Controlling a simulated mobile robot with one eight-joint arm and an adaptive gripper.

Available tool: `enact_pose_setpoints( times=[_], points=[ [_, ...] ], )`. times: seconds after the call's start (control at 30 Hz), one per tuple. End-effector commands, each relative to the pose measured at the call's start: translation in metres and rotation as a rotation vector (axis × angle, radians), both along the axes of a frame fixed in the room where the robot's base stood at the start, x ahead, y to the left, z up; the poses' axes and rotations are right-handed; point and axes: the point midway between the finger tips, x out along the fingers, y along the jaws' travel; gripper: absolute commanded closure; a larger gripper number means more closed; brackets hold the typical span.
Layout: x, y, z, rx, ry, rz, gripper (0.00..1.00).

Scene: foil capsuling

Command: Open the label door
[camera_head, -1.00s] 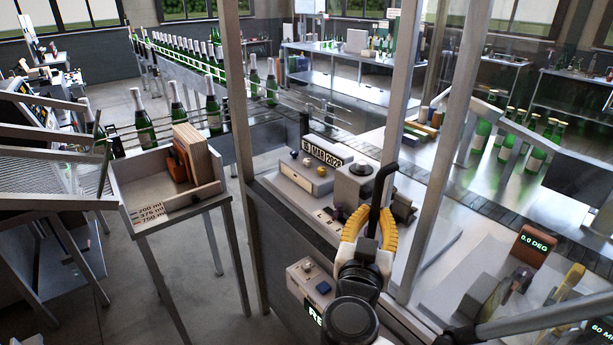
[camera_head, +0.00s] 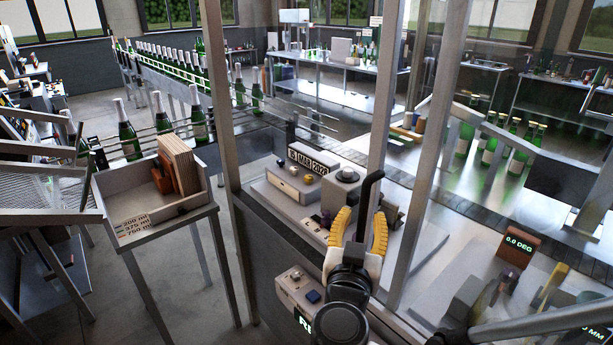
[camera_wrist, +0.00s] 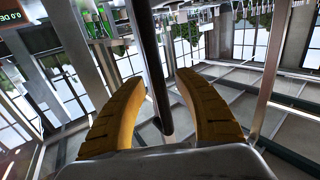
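My gripper (camera_head: 361,216) is in front of the machine enclosure, with its two yellow fingers apart. A black bar with a bent top (camera_head: 366,196) stands between the fingers; it looks like a handle, but I cannot tell what it is fixed to. In the wrist view the bar (camera_wrist: 150,60) runs down between the fingertips of my gripper (camera_wrist: 158,78), with gaps visible on both sides. Metal posts (camera_head: 383,95) and clear panels frame the enclosure. I cannot make out which panel is the label door or its edges.
A date unit (camera_head: 307,158) and a control box (camera_head: 300,290) are near my gripper. A tray stand (camera_head: 125,225) with wooden boards is at left. Green bottles (camera_head: 199,118) line the conveyor. A left metal post (camera_head: 222,120) rises close by.

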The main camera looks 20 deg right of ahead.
Motion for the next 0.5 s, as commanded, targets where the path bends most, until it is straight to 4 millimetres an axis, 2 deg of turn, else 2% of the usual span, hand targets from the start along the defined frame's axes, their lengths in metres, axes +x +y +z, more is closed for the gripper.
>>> enact_pose_setpoints(
  times=[0.5],
  points=[
    [-0.001, 0.000, 0.064, 0.000, 0.000, 0.000, 0.62]
  ],
)
